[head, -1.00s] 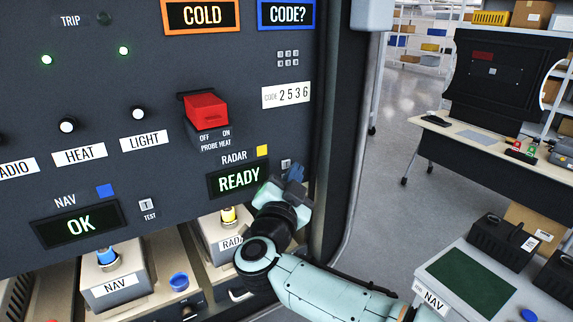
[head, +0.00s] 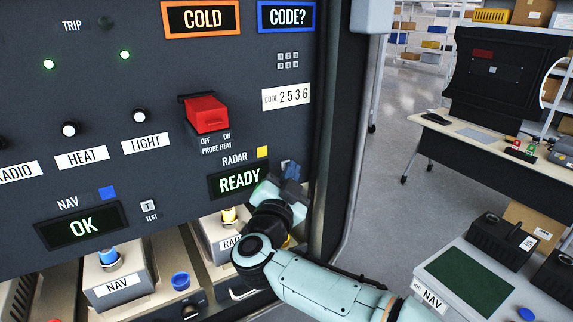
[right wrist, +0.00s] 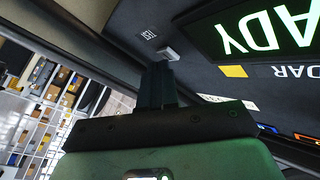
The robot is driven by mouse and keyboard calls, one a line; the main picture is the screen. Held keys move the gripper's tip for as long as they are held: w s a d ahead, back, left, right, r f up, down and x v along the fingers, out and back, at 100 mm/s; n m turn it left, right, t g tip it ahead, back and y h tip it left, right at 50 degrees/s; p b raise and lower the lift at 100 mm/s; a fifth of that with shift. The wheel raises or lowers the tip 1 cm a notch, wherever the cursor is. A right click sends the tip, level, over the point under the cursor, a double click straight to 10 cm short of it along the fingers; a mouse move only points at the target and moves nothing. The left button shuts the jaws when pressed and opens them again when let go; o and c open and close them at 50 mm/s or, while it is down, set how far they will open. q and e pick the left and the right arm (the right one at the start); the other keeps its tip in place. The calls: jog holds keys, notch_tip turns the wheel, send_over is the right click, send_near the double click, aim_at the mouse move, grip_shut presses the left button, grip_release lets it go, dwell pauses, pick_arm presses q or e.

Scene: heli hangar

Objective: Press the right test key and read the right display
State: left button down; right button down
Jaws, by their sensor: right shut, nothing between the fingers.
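The right display (head: 239,180), under the RADAR label, reads READY in green. It also shows upside down and cut off in the right wrist view (right wrist: 265,30). The right test key (right wrist: 167,53) is a small grey key beside a TEST label in the right wrist view. In the head view it is hidden by my right gripper (head: 290,171). That gripper is shut and empty, its fingertips right at the panel just right of the display. In the right wrist view the fingertips (right wrist: 160,72) are close to the key; I cannot tell whether they touch. My left gripper is out of view.
The left display (head: 80,226) reads OK, with its own test key (head: 148,206) beside it. A red switch cover (head: 207,114) sits above the right display. The cabinet's right edge post (head: 325,130) is close beside my gripper. Boxed units stand below the panel.

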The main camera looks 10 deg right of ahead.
jog(key=shift+w, duration=0.2)
jog(key=shift+s, duration=0.15)
dwell(0.4)
jog(key=shift+s+d+b, duration=0.2)
jog(key=shift+s+b, duration=0.1)
jog(key=shift+s, duration=0.35)
jog(key=shift+s+d+b, duration=0.3)
jog(key=shift+s+b, duration=0.1)
jog(key=shift+s, duration=0.4)
jog(key=shift+s+d+b, duration=0.3)
jog(key=shift+s+b, duration=0.15)
jog(key=shift+s, duration=0.3)
jog(key=shift+s+d+b, duration=0.3)
jog(key=shift+s+b, duration=0.1)
jog(key=shift+s, duration=0.4)
